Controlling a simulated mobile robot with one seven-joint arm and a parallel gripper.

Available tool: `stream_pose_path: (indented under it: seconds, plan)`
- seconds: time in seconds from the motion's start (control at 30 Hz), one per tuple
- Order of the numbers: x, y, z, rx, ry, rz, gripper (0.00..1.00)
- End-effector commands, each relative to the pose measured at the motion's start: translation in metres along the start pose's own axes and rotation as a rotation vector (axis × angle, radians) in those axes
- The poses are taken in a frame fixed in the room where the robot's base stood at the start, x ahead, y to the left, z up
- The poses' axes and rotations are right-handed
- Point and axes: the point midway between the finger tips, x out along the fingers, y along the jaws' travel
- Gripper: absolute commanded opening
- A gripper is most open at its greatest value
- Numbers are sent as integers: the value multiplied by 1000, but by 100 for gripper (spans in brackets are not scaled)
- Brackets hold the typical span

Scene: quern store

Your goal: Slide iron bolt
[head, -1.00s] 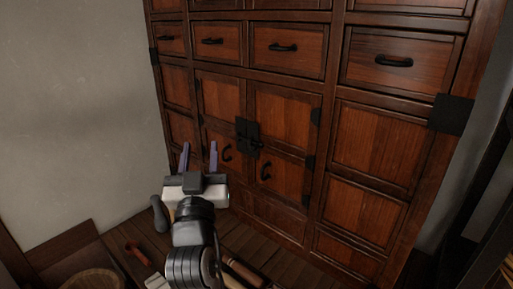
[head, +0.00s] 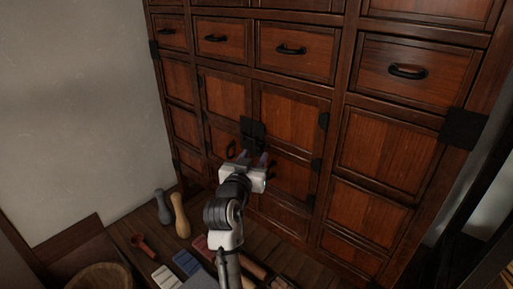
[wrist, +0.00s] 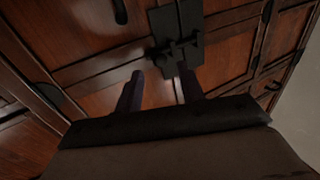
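The black iron bolt (wrist: 177,46) sits on a dark plate across the seam of the two cabinet doors. In the head view the bolt's plate (head: 252,131) shows just above my gripper, which hides its lower part. My gripper (head: 254,157) is open, its two fingers spread and pointing at the cabinet. In the wrist view the fingers (wrist: 160,84) stand apart with nothing between them. The bolt lies beyond their tips, nearer the right finger. I cannot tell whether either finger touches it.
The wooden cabinet (head: 385,135) has drawers with black handles (head: 290,49) above the doors. A door handle (head: 231,148) is left of my gripper. Pestle-like tools (head: 180,215), a red tool (head: 141,244) and a basket (head: 100,277) are low at the left.

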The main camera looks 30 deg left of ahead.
Motion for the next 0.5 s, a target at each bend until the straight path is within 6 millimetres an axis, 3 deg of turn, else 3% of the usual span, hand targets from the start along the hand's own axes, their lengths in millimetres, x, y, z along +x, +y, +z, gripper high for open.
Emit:
stream_pose_path:
  seconds: [0.2,0.5]
  plan:
    - [26,0,-1,0,0,-1,39]
    - [32,0,0,0,0,-1,39]
